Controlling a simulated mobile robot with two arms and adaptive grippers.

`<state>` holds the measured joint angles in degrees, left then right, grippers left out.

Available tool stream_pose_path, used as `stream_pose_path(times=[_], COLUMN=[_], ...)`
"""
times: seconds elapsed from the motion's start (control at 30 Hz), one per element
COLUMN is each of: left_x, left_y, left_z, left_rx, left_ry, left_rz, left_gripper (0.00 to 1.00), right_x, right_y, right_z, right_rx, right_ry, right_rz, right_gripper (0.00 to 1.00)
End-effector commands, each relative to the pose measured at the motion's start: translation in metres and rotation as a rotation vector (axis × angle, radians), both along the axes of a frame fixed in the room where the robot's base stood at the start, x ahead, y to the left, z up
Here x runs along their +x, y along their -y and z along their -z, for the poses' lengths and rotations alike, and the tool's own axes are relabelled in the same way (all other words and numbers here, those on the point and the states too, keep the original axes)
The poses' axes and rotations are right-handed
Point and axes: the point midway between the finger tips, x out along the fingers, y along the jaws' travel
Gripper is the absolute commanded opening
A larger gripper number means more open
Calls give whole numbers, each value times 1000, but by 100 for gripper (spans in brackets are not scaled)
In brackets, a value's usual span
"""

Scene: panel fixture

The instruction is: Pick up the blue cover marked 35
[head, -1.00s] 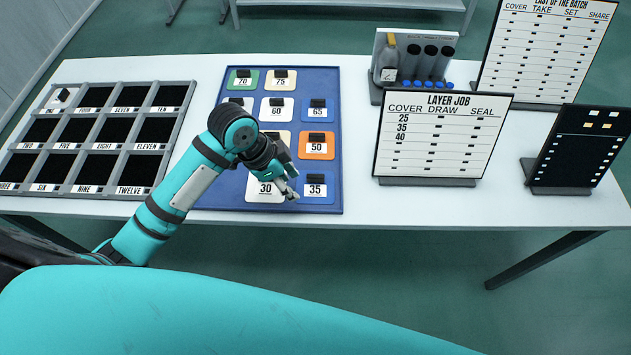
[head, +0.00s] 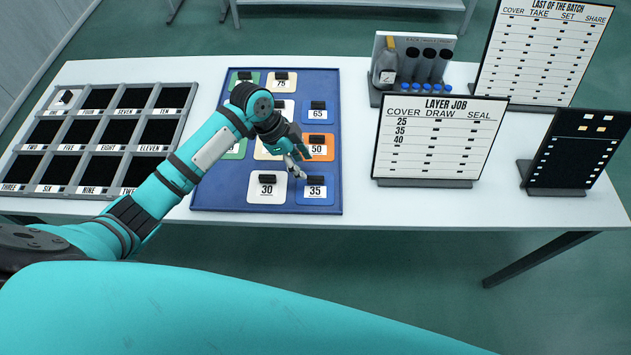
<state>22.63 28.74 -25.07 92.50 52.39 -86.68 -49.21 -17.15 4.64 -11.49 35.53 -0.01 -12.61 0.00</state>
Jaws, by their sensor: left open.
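The blue cover marked 35 (head: 315,193) lies at the front right of the blue tray (head: 335,205), with a black block-shaped grip on its upper part. My left gripper (head: 300,173) is open and empty, just behind and to the left of that grip in the picture. It looks apart from the cover, but its exact height above the tray cannot be told. The white cover marked 30 (head: 267,191) lies directly left of cover 35. My right gripper is not in the head view.
Other covers on the tray include an orange one marked 50 (head: 321,150) and a blue one marked 65 (head: 318,114). A black compartment rack (head: 92,148) stands left. The Layer Job board (head: 440,142) and a bottle rack (head: 415,60) stand right.

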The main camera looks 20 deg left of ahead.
Motion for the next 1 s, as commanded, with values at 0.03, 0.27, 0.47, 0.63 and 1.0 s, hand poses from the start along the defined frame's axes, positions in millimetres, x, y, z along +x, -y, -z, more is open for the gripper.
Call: stream_pose_path(times=[0.03, 0.27, 0.47, 0.63, 1.0], left_x=[0, 2, 5, 7, 7], left_y=[2, 9, 19, 22, 21], left_z=[4, 19, 48, 57, 57], left_rx=[-1, -1, -1, 1, 1], left_ry=[-2, -3, -3, 0, 0], left_rz=[0, -1, -1, -1, -1], left_gripper=[42, 42, 42, 42, 16], right_x=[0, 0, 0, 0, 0], right_y=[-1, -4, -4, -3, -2], right_z=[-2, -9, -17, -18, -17], right_rx=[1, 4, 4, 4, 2], right_ry=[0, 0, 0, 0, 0], right_rz=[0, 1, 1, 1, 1], right_gripper=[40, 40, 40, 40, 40])
